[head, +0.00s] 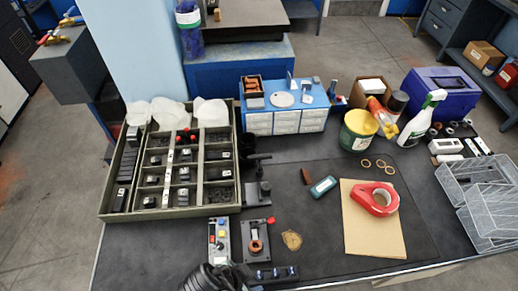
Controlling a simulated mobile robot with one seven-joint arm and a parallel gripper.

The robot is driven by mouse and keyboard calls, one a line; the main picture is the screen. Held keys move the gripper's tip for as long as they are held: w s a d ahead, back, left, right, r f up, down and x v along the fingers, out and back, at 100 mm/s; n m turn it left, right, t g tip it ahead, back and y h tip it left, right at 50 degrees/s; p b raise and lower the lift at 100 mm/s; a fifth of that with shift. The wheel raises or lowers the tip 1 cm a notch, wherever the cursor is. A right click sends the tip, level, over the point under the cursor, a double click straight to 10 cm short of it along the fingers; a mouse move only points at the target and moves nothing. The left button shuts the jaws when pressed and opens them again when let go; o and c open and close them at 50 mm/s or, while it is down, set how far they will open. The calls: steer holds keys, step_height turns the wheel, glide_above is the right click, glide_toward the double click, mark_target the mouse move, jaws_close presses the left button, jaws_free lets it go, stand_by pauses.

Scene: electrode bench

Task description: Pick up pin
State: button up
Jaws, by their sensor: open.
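I cannot pick out a pin with certainty at this size. Small dark pieces, several with light tops, lie in the compartments of an open olive-green tray (235,156) on the left of the bench. Two small red-topped pieces (186,135) stand in its upper middle part. A small dark fixture with a copper-coloured ring (256,246) sits on the bench in front of the tray's right end. My gripper does not show clearly in the head view.
A dark ribbed object (215,279), unclear, sits at the bottom edge. The middle bench has some free room.

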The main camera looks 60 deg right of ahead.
mark_target(258, 275)
steer(key=shift+d+p+x, duration=0.1)
steer(key=shift+p+x, duration=0.1)
steer(key=shift+x, duration=1.35)
steer(key=shift+d+p+x, duration=0.15)
steer(key=shift+p+x, duration=0.05)
steer(key=shift+x, duration=1.35)
steer(key=shift+w+r, duration=0.1)
steer(key=shift+w, duration=0.05)
steer(key=shift+c, duration=0.4)
jaws_close()
